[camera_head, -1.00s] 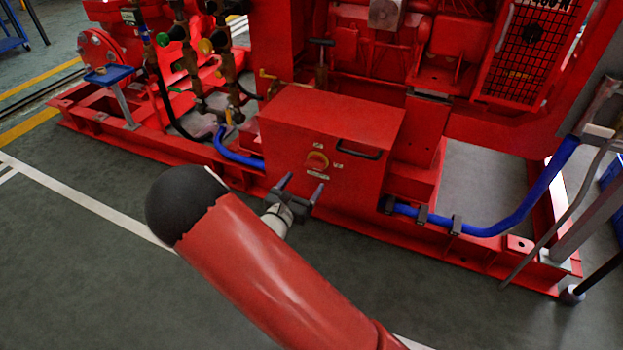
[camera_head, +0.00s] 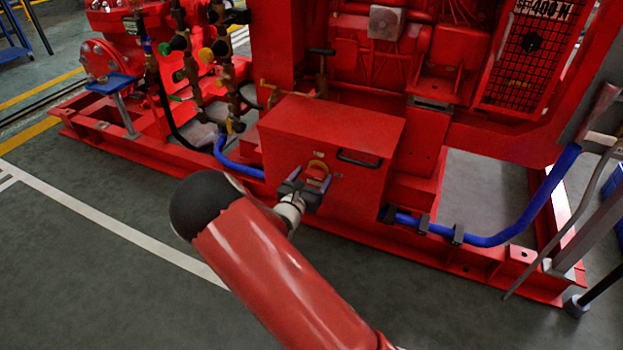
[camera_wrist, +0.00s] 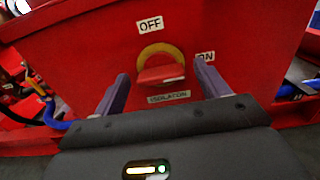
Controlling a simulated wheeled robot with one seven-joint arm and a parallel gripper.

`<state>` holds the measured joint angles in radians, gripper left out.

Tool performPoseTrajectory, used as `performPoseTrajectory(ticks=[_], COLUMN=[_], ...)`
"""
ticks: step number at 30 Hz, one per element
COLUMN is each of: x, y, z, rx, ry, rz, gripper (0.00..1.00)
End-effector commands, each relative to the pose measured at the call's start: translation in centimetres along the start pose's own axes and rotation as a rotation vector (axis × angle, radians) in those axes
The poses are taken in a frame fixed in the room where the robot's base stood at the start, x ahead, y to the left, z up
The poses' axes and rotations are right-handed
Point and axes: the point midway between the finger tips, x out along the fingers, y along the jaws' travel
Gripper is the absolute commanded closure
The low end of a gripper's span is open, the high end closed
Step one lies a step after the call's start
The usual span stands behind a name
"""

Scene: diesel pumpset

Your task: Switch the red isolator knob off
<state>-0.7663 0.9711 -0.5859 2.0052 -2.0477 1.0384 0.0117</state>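The red isolator knob (camera_wrist: 162,76) sits on a yellow ring (camera_wrist: 150,52) on the front of a red box, with its grip bar lying roughly level. An OFF label (camera_wrist: 150,24) is above it, an ON label (camera_wrist: 205,56) to its right and an ISOLATOR label (camera_wrist: 169,97) below. My gripper (camera_wrist: 160,82) is open, with one finger on each side of the knob in the wrist view; I cannot tell if either touches it. In the head view my gripper (camera_head: 312,178) is at the box front, partly hiding the knob (camera_head: 317,168).
The red box (camera_head: 330,125) has a black handle (camera_head: 358,159) to the right of the knob. Blue hoses run along the base frame on both sides, one at right (camera_head: 490,238). The grey floor (camera_head: 110,265) in front is clear.

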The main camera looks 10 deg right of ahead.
Motion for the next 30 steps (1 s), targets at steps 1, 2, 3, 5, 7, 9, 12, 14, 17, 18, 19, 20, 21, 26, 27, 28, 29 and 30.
performPoseTrajectory(ticks=[1,2,3,5,7,9,12,14,17,18,19,20,21,26,27,28,29,30], x=[-0.01,-0.02,-0.02,-0.02,-0.03,-0.03,-0.03,-0.04,-0.04,-0.04,-0.04,-0.04,-0.04,-0.05,-0.06,-0.06,-0.06,-0.07], y=[0.00,0.00,0.00,0.00,0.00,0.00,0.01,0.01,0.02,0.02,0.03,0.04,0.05,0.11,0.11,0.11,0.12,0.13], z=[0.00,0.01,0.01,0.01,0.01,0.01,0.02,0.06,0.14,0.19,0.23,0.27,0.30,0.45,0.46,0.49,0.49,0.48], rx=[0.000,0.000,0.000,0.000,0.001,0.001,-0.001,-0.005,-0.024,-0.036,-0.046,-0.059,-0.079,-0.186,-0.219,-0.245,-0.273,-0.311], ry=[0.000,0.000,0.000,0.000,0.000,0.000,0.000,0.000,0.000,0.000,0.000,0.000,0.000,0.001,0.001,0.001,0.001,0.001], rz=[0.000,0.000,0.000,0.000,0.000,0.000,0.000,0.000,0.000,0.000,0.000,0.000,0.000,0.000,0.000,0.000,0.000,0.000], gripper=[0.33,0.37,0.42,0.50,0.59,0.68,0.68,0.68,0.68,0.68,0.68,0.68,0.68,0.68,0.68,0.68,0.68,0.68])
